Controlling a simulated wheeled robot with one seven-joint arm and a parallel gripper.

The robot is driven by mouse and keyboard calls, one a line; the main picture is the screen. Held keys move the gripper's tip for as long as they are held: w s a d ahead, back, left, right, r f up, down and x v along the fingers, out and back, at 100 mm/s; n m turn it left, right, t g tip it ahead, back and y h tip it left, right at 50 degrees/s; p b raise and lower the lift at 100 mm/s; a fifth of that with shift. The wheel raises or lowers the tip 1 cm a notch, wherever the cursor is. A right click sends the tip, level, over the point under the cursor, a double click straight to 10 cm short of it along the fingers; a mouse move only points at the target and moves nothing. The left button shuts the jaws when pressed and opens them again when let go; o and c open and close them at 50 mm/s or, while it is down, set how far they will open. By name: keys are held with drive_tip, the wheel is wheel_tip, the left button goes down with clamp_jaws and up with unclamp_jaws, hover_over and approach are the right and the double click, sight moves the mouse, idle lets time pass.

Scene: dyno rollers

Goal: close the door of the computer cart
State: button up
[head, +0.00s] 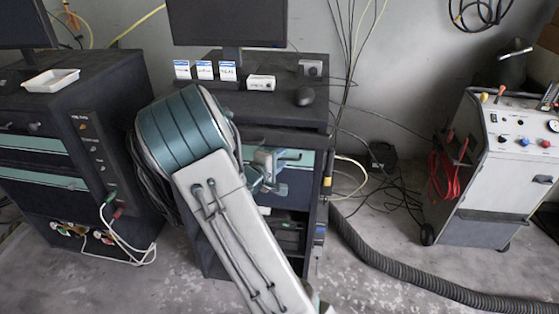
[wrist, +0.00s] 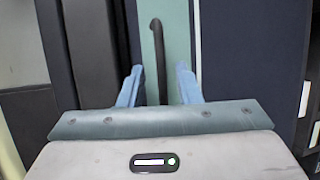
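The computer cart (head: 275,118) is a dark cabinet in the middle of the head view, under a black monitor. Its front has a teal strip (head: 298,157) and a dark blue panel (head: 292,186); my arm covers much of the front's left part. Lower down, an open dark space shows equipment inside. The door's full outline and angle are hard to tell. My gripper (head: 268,168) is at the teal and blue front. In the wrist view my gripper (wrist: 158,88) is open, with a dark bar handle (wrist: 157,60) between its two blue fingers and visible gaps on both sides.
A second dark cabinet (head: 75,110) with a white tray on top stands at the left. A grey wheeled machine (head: 490,170) stands at the right. A thick corrugated hose (head: 390,275) and loose cables lie on the floor between. Small boxes and a mouse (head: 304,97) sit on the cart top.

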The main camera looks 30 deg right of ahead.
drive_tip(key=b+v, duration=0.2)
drive_tip(key=v, duration=1.1)
drive_tip(key=shift+s+a+b, duration=0.2)
drive_tip(key=shift+a+b, duration=0.05)
drive_tip(key=shift+b, duration=0.05)
drive_tip(key=shift+r, duration=0.15)
drive_tip(key=s+d+m+g+y, duration=0.2)
drive_tip(key=s+m+g+y, duration=0.4)
drive_tip(key=s, duration=0.7)
drive_tip(key=s+a+r+t+y, duration=0.1)
drive_tip(key=s+a+r+y, duration=0.2)
drive_tip(key=s+a+y, duration=0.4)
drive_tip(key=a+y, duration=0.1)
drive_tip(key=a, duration=0.3)
drive_tip(key=shift+s+a+m+t, duration=0.2)
drive_tip(key=shift+a+m+t, duration=0.1)
